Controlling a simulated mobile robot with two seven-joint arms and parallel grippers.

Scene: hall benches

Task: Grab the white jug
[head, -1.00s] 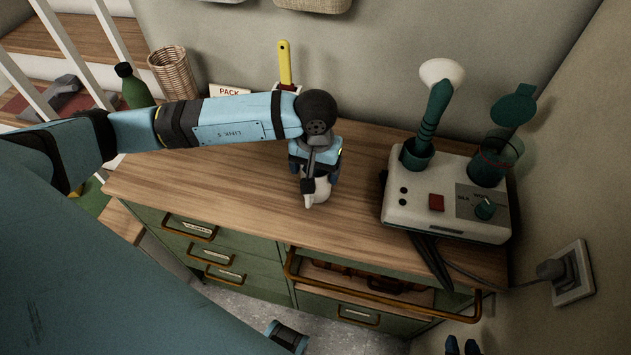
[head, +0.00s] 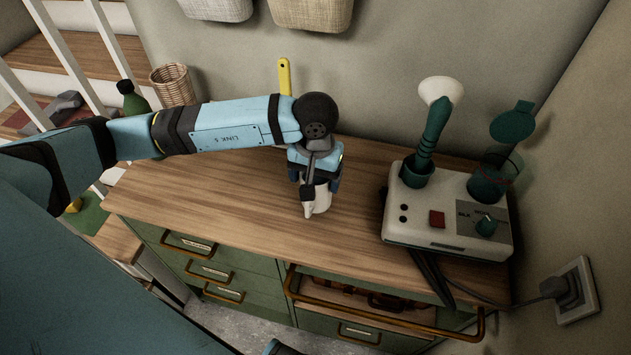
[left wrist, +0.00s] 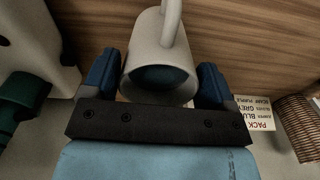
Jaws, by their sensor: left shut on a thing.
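The white jug (head: 322,199) is at the middle of the wooden bench top, mostly hidden in the head view by my left gripper (head: 316,186) above it. In the left wrist view the jug (left wrist: 161,42) lies between the two blue fingers of my left gripper (left wrist: 157,82). Its dark blue inside faces the camera, and its handle (left wrist: 172,20) points away from my gripper. My left gripper is shut on the jug. I cannot tell whether the jug touches the bench. My right gripper is not in view.
A white appliance (head: 450,235) with green-handled parts stands to the right. A yellow-handled thing (head: 284,75) is behind my arm. A wicker basket (head: 172,86) and green bottle (head: 131,98) stand back left. An open drawer (head: 380,318) juts out below. The bench top (head: 215,205) is clear front left.

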